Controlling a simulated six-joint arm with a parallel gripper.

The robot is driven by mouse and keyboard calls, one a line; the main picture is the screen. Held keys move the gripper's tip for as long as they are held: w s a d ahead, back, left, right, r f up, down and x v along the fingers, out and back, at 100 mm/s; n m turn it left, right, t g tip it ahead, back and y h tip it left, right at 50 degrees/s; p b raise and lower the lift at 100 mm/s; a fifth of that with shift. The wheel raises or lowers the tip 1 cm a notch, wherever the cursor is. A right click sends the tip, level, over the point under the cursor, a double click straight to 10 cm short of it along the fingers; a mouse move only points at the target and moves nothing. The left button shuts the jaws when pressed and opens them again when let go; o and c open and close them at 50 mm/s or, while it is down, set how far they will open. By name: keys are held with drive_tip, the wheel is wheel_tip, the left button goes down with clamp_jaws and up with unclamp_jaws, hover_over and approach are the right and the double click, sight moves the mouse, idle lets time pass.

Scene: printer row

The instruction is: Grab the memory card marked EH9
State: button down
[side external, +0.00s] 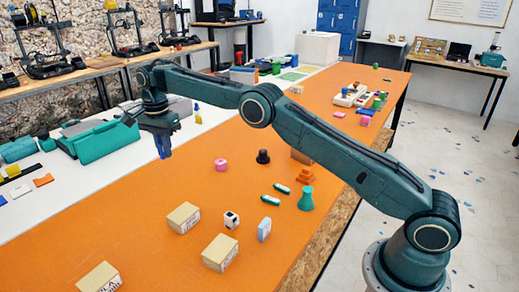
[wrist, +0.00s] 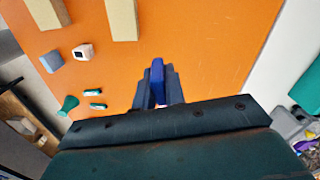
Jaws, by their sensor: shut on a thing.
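My gripper (side external: 163,147) is above the far side of the orange table top, near the white strip, in the side external view. In the wrist view my gripper (wrist: 158,88) is shut on a narrow blue piece (wrist: 157,72), seen nearly edge-on between the fingers. Its shape could be that of a memory card, but I can read no marking on it. No EH9 mark is legible anywhere.
A teal case (side external: 105,143) lies on the white strip, left of my gripper. Tan boxes (side external: 184,217), a white cube (side external: 231,219), a pink spool (side external: 221,165) and a green flask-shaped piece (side external: 306,199) stand on the orange table (side external: 150,262). The orange surface below my gripper is clear.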

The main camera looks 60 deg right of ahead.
drive_tip(key=shift+r, duration=0.7)
